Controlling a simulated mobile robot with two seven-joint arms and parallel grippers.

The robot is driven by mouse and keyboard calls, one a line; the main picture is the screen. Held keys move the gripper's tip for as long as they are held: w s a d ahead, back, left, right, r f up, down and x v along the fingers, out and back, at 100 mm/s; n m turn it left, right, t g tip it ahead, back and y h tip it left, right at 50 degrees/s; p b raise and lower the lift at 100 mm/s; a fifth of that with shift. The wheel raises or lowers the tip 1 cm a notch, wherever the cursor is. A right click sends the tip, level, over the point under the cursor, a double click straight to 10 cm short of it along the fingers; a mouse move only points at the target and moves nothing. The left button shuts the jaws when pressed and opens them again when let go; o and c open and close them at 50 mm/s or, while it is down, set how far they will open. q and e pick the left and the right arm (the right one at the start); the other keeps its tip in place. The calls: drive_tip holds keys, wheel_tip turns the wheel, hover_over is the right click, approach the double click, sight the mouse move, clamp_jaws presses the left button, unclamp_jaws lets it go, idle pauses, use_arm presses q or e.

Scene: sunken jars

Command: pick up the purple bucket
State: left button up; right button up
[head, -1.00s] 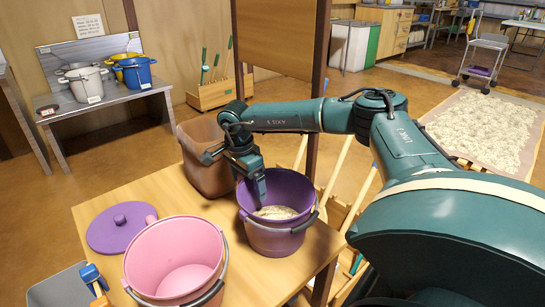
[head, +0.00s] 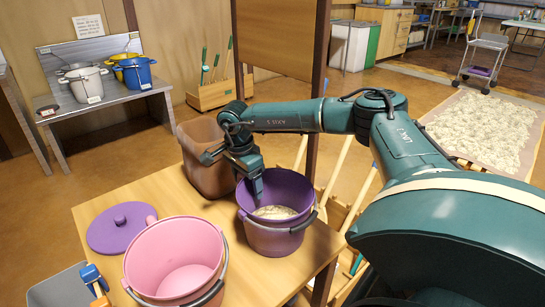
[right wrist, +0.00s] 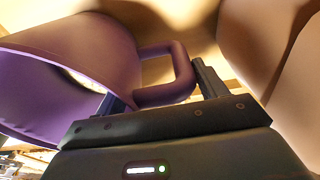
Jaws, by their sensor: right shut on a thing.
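The purple bucket (head: 277,238) stands upright on the wooden table, holding a pale, grainy material (head: 274,212). Its dark carrying handle hangs at the front. My right gripper (head: 257,190) reaches down at the bucket's left back side. In the right wrist view the purple bucket (right wrist: 85,60) fills the left, and its purple side grip (right wrist: 180,75) passes between my right gripper's fingers (right wrist: 158,90), which are shut on it. In the head view the fingertips are partly hidden by the rim. My left gripper is not in view.
A pink bucket (head: 175,262) stands close at the left front, with a purple lid (head: 121,228) beside it. A brown bin (head: 203,165) is close behind the purple bucket. A wooden post (head: 312,100) rises beyond the table. The table's right front is clear.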

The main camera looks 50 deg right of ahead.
drive_tip(key=shift+w+r, duration=0.1)
drive_tip(key=shift+r, duration=0.05)
drive_tip(key=shift+c, duration=0.2)
drive_tip(key=shift+r, duration=0.2)
wheel_tip(320, 180, up, 4)
drive_tip(key=shift+r+p, duration=0.1)
drive_tip(key=shift+p, duration=0.95)
wheel_tip(320, 180, up, 4)
drive_tip(key=shift+p, duration=0.65)
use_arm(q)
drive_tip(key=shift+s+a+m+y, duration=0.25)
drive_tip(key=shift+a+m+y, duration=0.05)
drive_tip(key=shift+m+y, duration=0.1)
use_arm(e)
drive_tip(key=shift+r, duration=0.65)
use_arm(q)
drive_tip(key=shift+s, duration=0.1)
